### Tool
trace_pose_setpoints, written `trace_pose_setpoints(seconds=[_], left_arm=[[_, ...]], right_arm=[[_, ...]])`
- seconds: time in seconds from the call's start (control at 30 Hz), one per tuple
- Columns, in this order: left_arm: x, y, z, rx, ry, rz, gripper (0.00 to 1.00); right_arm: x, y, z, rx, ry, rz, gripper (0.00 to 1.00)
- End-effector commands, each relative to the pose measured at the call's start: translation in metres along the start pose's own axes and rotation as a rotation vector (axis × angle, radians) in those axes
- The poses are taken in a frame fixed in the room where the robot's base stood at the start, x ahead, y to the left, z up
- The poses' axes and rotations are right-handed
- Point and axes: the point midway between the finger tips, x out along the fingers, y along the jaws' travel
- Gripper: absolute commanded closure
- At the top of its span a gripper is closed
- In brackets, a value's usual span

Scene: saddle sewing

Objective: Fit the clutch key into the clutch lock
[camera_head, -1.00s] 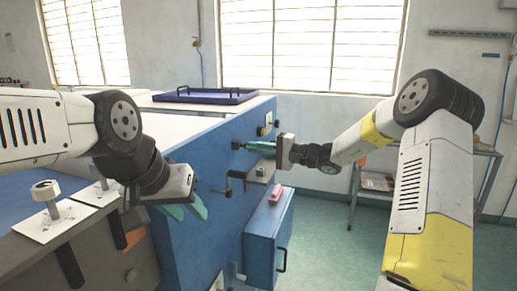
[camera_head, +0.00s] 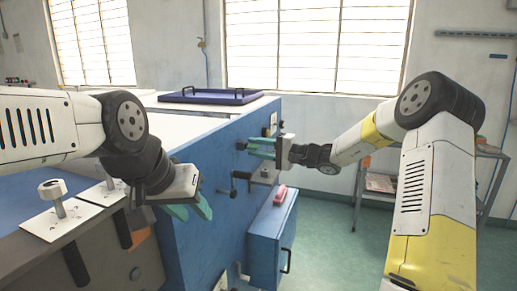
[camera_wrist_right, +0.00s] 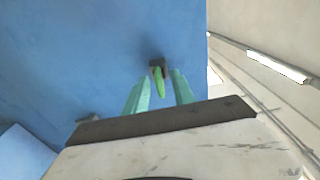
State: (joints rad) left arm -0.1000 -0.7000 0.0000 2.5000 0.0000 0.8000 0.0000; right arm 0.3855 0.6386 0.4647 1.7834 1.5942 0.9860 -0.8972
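The clutch key (camera_wrist_right: 160,88) is a slim bright green piece in the right wrist view. Its far end meets the small dark clutch lock (camera_wrist_right: 157,64) on the blue machine side; how deep it sits is hidden. The lock also shows in the head view (camera_head: 241,146). My right gripper (camera_wrist_right: 160,92) is open, with one teal finger on each side of the key and a gap to both. In the head view the right gripper (camera_head: 261,147) points left at the machine's side. My left gripper (camera_head: 190,209) is open and empty near the machine's front corner.
A dark crank handle (camera_head: 236,180) and a small grey shelf stick out below the right gripper. A blue cabinet (camera_head: 271,240) with a pink item (camera_head: 280,194) on top stands lower. A blue tray (camera_head: 210,96) lies on the machine top.

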Motion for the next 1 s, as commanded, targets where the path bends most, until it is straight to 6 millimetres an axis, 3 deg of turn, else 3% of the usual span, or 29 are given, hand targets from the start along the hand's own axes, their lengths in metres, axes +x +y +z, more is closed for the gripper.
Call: trace_pose_setpoints(seconds=[0.37,0.7,1.0], left_arm=[[0.0,0.0,0.0,0.0,0.0,0.0,0.64],[0.0,0.0,0.0,0.0,0.0,0.0,0.64],[0.0,0.0,0.0,0.0,0.0,0.0,0.64]], right_arm=[[-0.006,0.0,-0.001,0.0,0.002,0.001,0.67],[-0.06,0.0,-0.001,0.0,0.003,0.001,0.67],[-0.079,0.001,0.0,0.001,0.0,0.001,0.67]])
